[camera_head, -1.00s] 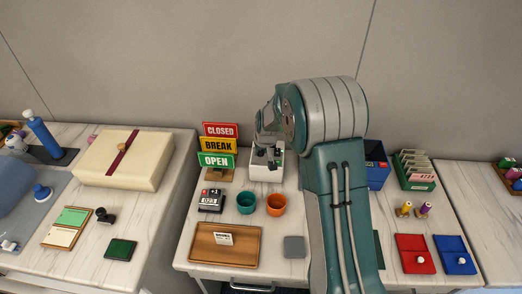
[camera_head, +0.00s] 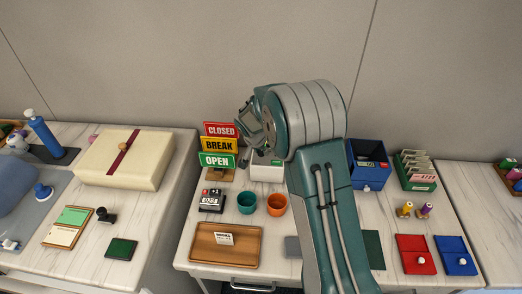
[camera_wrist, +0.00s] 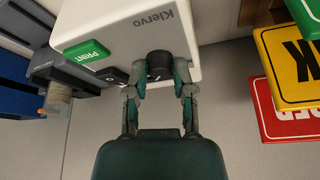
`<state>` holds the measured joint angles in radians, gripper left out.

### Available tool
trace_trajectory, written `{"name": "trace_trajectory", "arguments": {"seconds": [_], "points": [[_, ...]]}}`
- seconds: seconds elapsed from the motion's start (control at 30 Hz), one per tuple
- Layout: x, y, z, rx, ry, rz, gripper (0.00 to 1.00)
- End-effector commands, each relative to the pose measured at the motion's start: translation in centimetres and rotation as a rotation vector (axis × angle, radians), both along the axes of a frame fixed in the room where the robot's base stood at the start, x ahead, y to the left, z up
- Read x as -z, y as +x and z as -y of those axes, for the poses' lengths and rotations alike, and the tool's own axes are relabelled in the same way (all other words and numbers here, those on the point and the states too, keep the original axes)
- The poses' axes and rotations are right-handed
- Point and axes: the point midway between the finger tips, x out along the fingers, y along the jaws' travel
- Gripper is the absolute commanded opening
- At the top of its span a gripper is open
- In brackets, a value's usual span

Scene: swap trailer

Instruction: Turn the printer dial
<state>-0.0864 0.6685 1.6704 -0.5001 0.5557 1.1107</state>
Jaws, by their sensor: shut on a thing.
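The white printer (camera_wrist: 115,30), marked "Klervo", fills the upper middle of the wrist view. It has a green PRINT button (camera_wrist: 87,52) and a black dial (camera_wrist: 160,66). My gripper (camera_wrist: 160,78) is shut on the dial, with one finger on each side of it. In the head view the printer (camera_head: 266,170) stands at the back of the middle table, largely hidden by my arm. My gripper (camera_head: 250,150) reaches it there from above, and the dial is hidden in that view.
Stacked CLOSED, BREAK and OPEN signs (camera_head: 219,145) stand close left of the printer. A teal cup (camera_head: 247,203) and an orange cup (camera_head: 276,204) stand in front. A blue box (camera_head: 370,170) is right of my arm. A wooden tray (camera_head: 205,250) lies at the front left.

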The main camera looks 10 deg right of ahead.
Motion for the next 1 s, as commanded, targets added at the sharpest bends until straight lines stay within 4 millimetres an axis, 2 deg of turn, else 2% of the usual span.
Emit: {"name": "trace_trajectory", "arguments": {"seconds": [0.33,0.87,0.9,0.97,1.0], "points": [[0.41,-0.15,-0.24,0.143,0.001,-0.007,0.0],[0.47,-0.21,-0.26,0.171,0.002,-0.009,0.0],[0.47,-0.21,-0.26,0.171,0.002,-0.009,0.37],[0.44,-0.19,-0.26,0.17,0.003,-0.009,0.64],[0.41,-0.17,-0.25,0.171,0.003,-0.008,0.67]]}}
